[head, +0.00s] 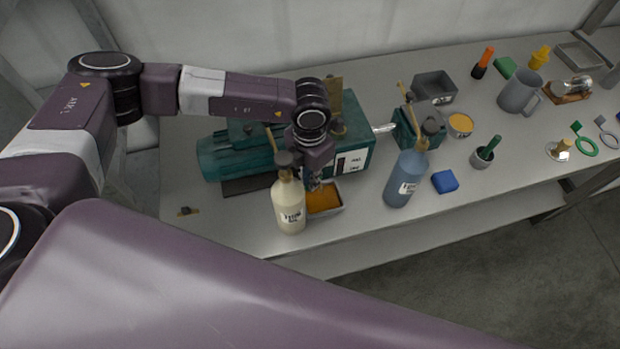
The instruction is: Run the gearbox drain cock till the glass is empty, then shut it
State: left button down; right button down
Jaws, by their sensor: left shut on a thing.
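The teal gearbox (225,157) with its motor lies along the left part of the bench, with white labels on its near right face. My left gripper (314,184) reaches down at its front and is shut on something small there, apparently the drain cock. The gripper hides the cock, so its handle angle cannot be told. A square tray (341,207) holding orange-brown oil sits just below the gripper. I cannot make out the sight glass or its level. My right gripper is out of view.
A cream bottle (289,207) stands close left of the tray, a blue bottle (405,180) to its right. A blue block (445,182), a dark green pump-like unit (407,130), a grey bin (434,88) and a grey jug (518,92) stand farther right. The front left bench is mostly clear.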

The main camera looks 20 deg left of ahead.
pick_arm(q)
jog(key=m+b, duration=0.2)
jog(key=b, duration=0.1)
jog(key=m+b, duration=0.1)
jog(key=shift+w+a+f+b, duration=0.3)
jog(key=shift+w+a+b, duration=0.05)
jog(key=shift+a+b, duration=0.05)
jog(key=shift+r+m+b, duration=0.15)
jog(key=shift+m+b, duration=0.4)
jog(key=shift+m, duration=0.05)
jog(key=shift+a+r, duration=0.1)
jog(key=shift+r, duration=0.1)
jog(key=c, duration=2)
grip_release()
jog(key=shift+c, duration=0.2)
